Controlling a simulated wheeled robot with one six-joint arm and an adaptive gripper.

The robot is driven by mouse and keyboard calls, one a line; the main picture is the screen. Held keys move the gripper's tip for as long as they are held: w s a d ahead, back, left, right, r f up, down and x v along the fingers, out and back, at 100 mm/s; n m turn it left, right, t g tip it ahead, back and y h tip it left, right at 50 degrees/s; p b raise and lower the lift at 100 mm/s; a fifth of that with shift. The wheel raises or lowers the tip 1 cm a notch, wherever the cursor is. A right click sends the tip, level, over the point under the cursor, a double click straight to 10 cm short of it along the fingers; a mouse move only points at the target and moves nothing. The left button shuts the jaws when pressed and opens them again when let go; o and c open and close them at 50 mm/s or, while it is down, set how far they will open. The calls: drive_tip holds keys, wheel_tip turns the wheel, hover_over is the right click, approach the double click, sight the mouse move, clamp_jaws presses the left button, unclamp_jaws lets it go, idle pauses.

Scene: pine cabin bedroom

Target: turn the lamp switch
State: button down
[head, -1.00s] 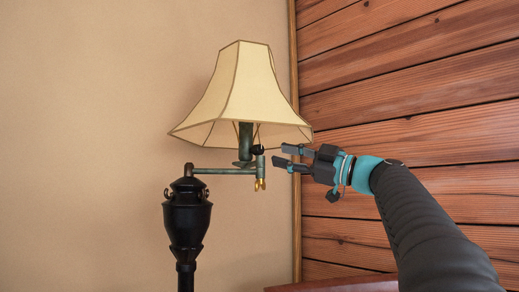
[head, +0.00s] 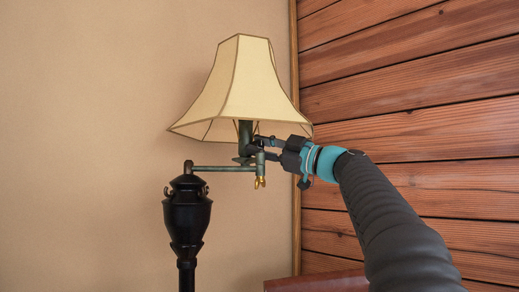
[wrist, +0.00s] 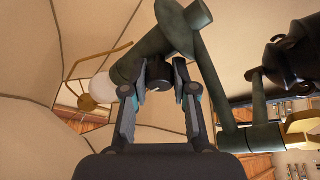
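The lamp (head: 187,215) has a dark urn-shaped post, a side arm and a cream shade (head: 240,88). Its dark green socket stem (head: 245,135) rises under the shade. My gripper (head: 259,147) is at this stem, below the shade's right rim, its two fingers apart. In the wrist view the fingers (wrist: 160,80) stand on either side of a small dark round knob, the lamp switch (wrist: 158,72), beside the stem (wrist: 165,42). I cannot tell whether either finger touches it. In the head view my fingers largely hide the switch.
A white bulb (wrist: 101,88) is close by in the wrist view. The lamp's side arm (head: 222,169) and brass fitting (head: 260,183) are just below my gripper. A plank wall (head: 420,80) is at the right; a reddish-brown furniture top (head: 320,284) is at the bottom.

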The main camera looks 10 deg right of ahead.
drive_tip(key=shift+m+b, duration=0.4)
drive_tip(key=shift+b, duration=0.1)
drive_tip(key=m+b, duration=0.1)
drive_tip(key=m, duration=0.1)
drive_tip(key=m+t+b, duration=0.1)
drive_tip(key=shift+f+m+t+h+b, duration=0.15)
drive_tip(key=shift+m+t+h+b, duration=0.15)
drive_tip(key=shift+m+h+b, duration=0.1)
drive_tip(key=m+t+b, duration=0.1)
drive_tip(key=m, duration=0.1)
drive_tip(key=m+h, duration=0.1)
drive_tip(key=m, duration=0.1)
drive_tip(key=shift+s+m+t+h+b, duration=0.1)
drive_tip(key=shift+m+t+h+b, duration=0.2)
drive_tip(key=shift+t+b, duration=0.1)
drive_tip(key=shift+r+m+t+h+b, duration=0.15)
drive_tip(key=shift+m+t+h, duration=0.2)
drive_tip(key=shift+m, duration=0.55)
drive_tip(key=shift+r+m+t+h+b, duration=0.2)
drive_tip(key=shift+m+h, duration=0.25)
drive_tip(key=shift+m, duration=0.45)
drive_tip(key=shift+f+m, duration=0.1)
drive_tip(key=shift+m, duration=0.2)
drive_tip(key=c, duration=1.2)
unclamp_jaws()
